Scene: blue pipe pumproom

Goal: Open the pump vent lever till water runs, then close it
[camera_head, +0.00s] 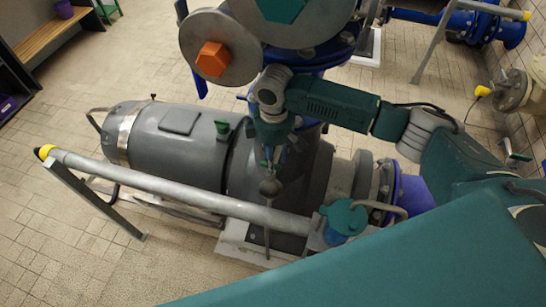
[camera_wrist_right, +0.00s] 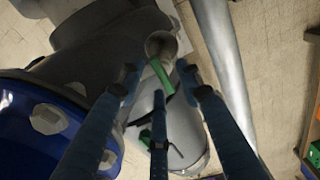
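The grey pump (camera_head: 175,143) lies on its side under my right arm in the head view. My right gripper (camera_head: 270,160) points down over the pump's near end, just above a small round grey fitting (camera_head: 270,187) with a thin rod below it. In the right wrist view the blue fingers of my right gripper (camera_wrist_right: 165,80) are spread apart. A green lever (camera_wrist_right: 161,76) by a round grey end shows between and beyond the fingertips; I cannot tell whether they touch it. No running water shows. My left gripper is not in view.
A grey rail (camera_head: 170,188) with a yellow end runs along the near side of the pump. Another green handle (camera_head: 222,128) sits on the pump's top. A large valve with an orange hex piece (camera_head: 212,58) stands behind. Tiled floor is free at left.

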